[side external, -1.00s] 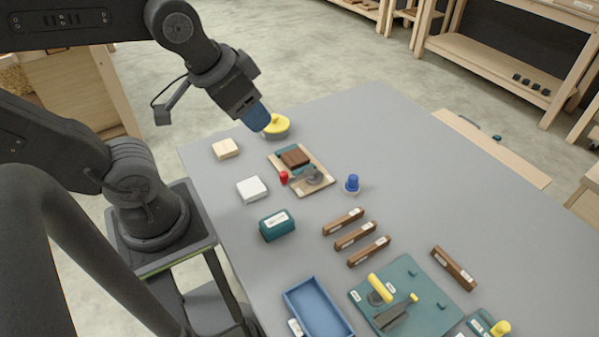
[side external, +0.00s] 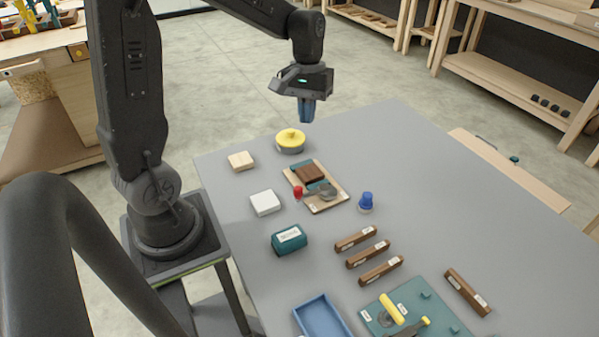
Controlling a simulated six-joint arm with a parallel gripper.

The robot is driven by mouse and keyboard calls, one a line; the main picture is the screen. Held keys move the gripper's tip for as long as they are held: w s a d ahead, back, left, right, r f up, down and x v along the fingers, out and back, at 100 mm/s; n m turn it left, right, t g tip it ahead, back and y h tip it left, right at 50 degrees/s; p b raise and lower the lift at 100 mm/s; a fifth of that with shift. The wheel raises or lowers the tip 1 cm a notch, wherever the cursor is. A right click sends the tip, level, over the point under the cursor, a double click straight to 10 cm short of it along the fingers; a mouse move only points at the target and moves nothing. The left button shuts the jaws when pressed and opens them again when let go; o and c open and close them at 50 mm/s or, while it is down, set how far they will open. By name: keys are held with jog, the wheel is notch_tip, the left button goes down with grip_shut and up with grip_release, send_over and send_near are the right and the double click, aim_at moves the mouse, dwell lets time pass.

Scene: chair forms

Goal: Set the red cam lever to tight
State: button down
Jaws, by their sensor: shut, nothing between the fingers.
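The red cam lever has a red knob (side external: 298,191) on a grey arm that runs to a grey round cam (side external: 326,192). It sits on a light wooden board (side external: 330,205) with a brown block (side external: 309,173) and a teal piece beside it. The knob points to the left in the picture, near the board's left edge. Any tight or loose marking is too small to read. My gripper (side external: 306,120) has blue fingers pointing down. It is shut and empty, in the air above the table's far end, apart from the lever.
A yellow-topped round pot (side external: 290,140) stands near the far edge. A wooden block (side external: 241,160), white block (side external: 265,202), teal box (side external: 289,240) and blue knob (side external: 366,201) surround the board. Brown bars (side external: 380,270), a blue tray (side external: 322,317) and a teal board (side external: 440,315) lie nearer. The table's right side is clear.

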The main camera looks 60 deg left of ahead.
jog(key=w+a+f+n+g+h, duration=0.1)
jog(key=w+a+f+n, duration=0.1)
jog(key=a+f, duration=0.3)
jog(key=shift+a+f+n+g+h, duration=0.3)
jog(key=shift+f+n+h, duration=0.1)
jog(key=shift+f, duration=0.35)
jog(key=shift+w, duration=0.1)
jog(key=x, duration=0.9)
jog(key=shift+d+f, duration=0.1)
jog(key=shift+f, duration=0.15)
jog(key=s+d, duration=0.2)
jog(key=shift+d+f, duration=0.25)
jog(key=shift+d, duration=0.05)
jog(key=shift+s+d, duration=0.25)
jog(key=shift+d, duration=0.15)
